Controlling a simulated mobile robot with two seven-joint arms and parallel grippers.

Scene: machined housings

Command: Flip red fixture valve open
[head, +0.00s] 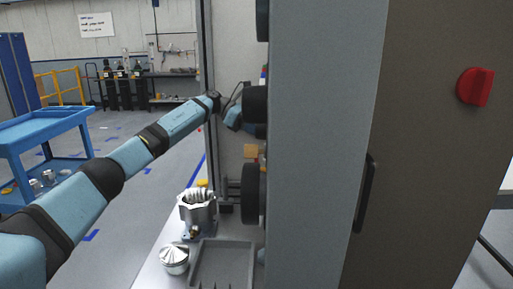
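My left arm reaches from the lower left to the machine opening at centre. Its wrist end (233,118) is beside the dark round parts at the grey panel's left edge. The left gripper's fingers are hidden there, so I cannot see whether they are open. A small red and blue item (263,75) shows just above, partly covered by the panel; I cannot tell if it is the red fixture valve. A large red knob (475,87) is on the brown panel at right, far from the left arm. My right gripper is out of view.
A metal housing (197,210), a cone-topped metal part (174,258) and a grey tray (222,262) sit below the arm's end. The tall grey panel (315,150) blocks the view inside. A black handle (366,195) sticks out. A blue cart (42,128) stands left.

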